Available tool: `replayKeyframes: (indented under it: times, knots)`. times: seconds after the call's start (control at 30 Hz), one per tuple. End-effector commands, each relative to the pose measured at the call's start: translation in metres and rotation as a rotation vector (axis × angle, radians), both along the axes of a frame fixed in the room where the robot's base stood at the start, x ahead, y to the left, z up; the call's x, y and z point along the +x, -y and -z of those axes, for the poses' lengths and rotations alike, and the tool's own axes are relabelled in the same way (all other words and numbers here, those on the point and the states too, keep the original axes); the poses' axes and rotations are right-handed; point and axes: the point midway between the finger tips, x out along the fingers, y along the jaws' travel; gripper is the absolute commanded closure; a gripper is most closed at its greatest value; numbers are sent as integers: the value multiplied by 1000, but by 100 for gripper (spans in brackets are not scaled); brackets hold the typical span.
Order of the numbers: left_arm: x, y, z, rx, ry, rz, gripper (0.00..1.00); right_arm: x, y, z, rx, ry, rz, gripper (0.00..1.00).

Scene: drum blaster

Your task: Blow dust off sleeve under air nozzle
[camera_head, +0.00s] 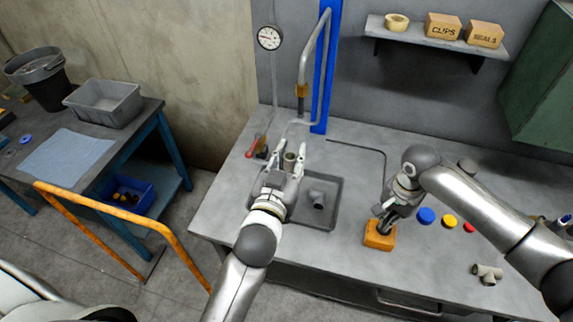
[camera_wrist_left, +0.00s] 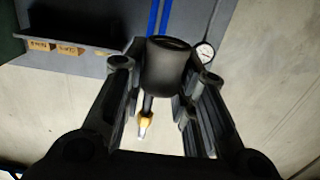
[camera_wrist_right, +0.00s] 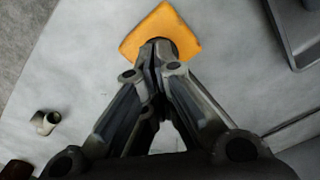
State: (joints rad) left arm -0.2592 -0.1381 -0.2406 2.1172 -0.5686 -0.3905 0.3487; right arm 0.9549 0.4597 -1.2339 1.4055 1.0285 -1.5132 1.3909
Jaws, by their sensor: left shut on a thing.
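A grey sleeve (camera_head: 289,160) stands between the fingers of my left gripper (camera_head: 287,168), which is shut on it. In the left wrist view the sleeve (camera_wrist_left: 168,66) is a dark cylinder with its open end showing. The air nozzle (camera_head: 302,90), brass-coloured on a grey bent pipe, hangs above and behind the sleeve, apart from it; its yellow part also shows in the left wrist view (camera_wrist_left: 146,122). My right gripper (camera_wrist_right: 156,48) has its fingertips together over an orange block (camera_wrist_right: 150,27). A dark round part on the block is partly hidden by the fingertips.
A dark tray (camera_head: 328,222) with a grey fitting (camera_head: 317,199) lies under my left gripper. A red-handled valve (camera_head: 252,148) and a gauge (camera_head: 269,37) are at the back left. Blue, yellow and red caps (camera_head: 426,215) and a tee fitting (camera_head: 487,273) lie to the right.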

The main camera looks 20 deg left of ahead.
Motion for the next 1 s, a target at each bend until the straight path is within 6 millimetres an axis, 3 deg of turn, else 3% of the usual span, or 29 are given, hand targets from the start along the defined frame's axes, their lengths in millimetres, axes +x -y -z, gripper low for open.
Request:
replayKeyframes:
  times: [0.6, 1.0]
  knots:
    - [62, 0, -1, 0, 1, 0, 100, 0, 0, 0, 0, 0, 0, 100]
    - [82, 0, 0, 0, 0, 0, 100, 0, 0, 0, 0, 0, 0, 100]
